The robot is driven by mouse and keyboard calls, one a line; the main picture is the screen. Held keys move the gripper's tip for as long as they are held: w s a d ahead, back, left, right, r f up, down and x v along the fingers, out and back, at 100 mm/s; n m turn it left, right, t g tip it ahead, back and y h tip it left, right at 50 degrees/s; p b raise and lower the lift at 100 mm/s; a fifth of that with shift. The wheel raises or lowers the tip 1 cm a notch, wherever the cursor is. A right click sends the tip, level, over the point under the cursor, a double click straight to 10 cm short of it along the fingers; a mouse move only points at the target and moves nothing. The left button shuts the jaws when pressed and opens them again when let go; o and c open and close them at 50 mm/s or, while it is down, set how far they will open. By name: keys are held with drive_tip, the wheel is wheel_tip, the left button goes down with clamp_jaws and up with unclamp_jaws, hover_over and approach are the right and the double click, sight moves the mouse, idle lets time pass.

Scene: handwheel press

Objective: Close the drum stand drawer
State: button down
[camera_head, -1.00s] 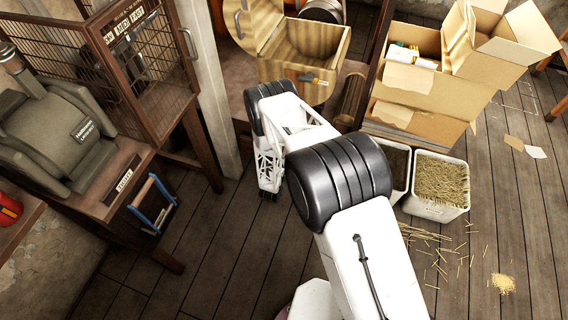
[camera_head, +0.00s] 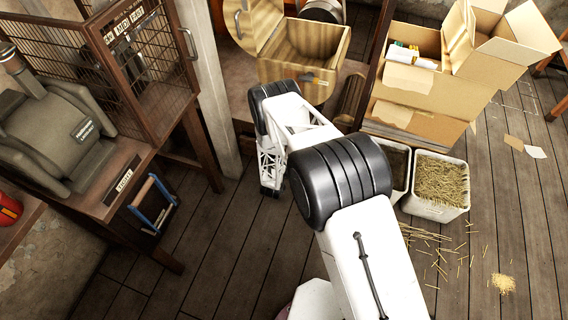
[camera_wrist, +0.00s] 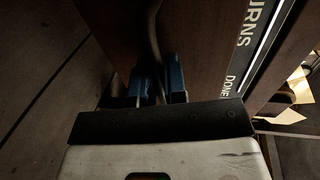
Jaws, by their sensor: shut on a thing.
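In the wrist view, the blue fingertips of my gripper (camera_wrist: 156,86) are shut on a dark curved bar (camera_wrist: 152,35), which looks like a handle. Behind it is a dark brown wooden panel (camera_wrist: 205,45), with a black label strip (camera_wrist: 252,30) in white letters, only partly readable. I cannot tell how far the drawer is open. My arm covers the area below the drum, so the drawer and fingertips do not show clearly there.
A brown bench (camera_head: 150,150) with a wire cage and a grey machine (camera_head: 70,130) stands left. A pale post (camera_head: 208,90) rises between bench and drum. Floor in front of the bench is clear.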

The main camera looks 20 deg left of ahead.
drive_tip(key=shift+r+x, duration=0.25)
drive_tip(key=shift+x, duration=0.85)
drive_tip(key=shift+r+x, duration=0.2)
drive_tip(key=shift+x, duration=0.9)
drive_tip(key=c, duration=1.2)
unclamp_jaws()
drive_tip(key=shift+w, duration=0.15)
drive_tip(key=v, duration=0.8)
